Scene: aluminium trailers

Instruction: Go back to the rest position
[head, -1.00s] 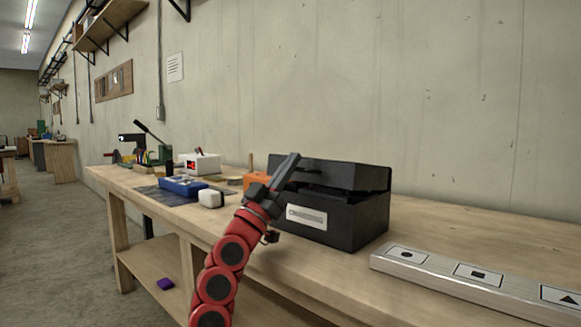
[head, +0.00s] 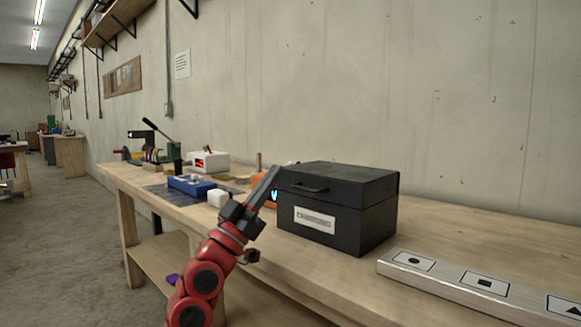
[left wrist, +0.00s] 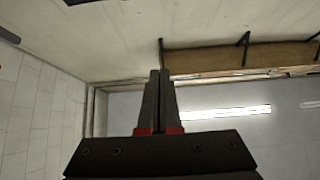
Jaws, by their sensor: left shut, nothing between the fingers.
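My left gripper (head: 266,184) is shut and empty, pointing up and to the right, in front of the left end of a black box (head: 345,222). Its fingers also show pressed together in the left wrist view (left wrist: 159,75), aimed at the wall and ceiling. The box stands on the wooden workbench (head: 480,233) with its lid down; it has a handle and a white label on its front. My right gripper is not in view.
A metal strip with symbol cards (head: 455,280) lies on the bench at the right. To the left are a white cube (head: 218,197), a blue tray (head: 191,186) and a white device with a red display (head: 210,162). A purple item (head: 173,280) lies on the lower shelf.

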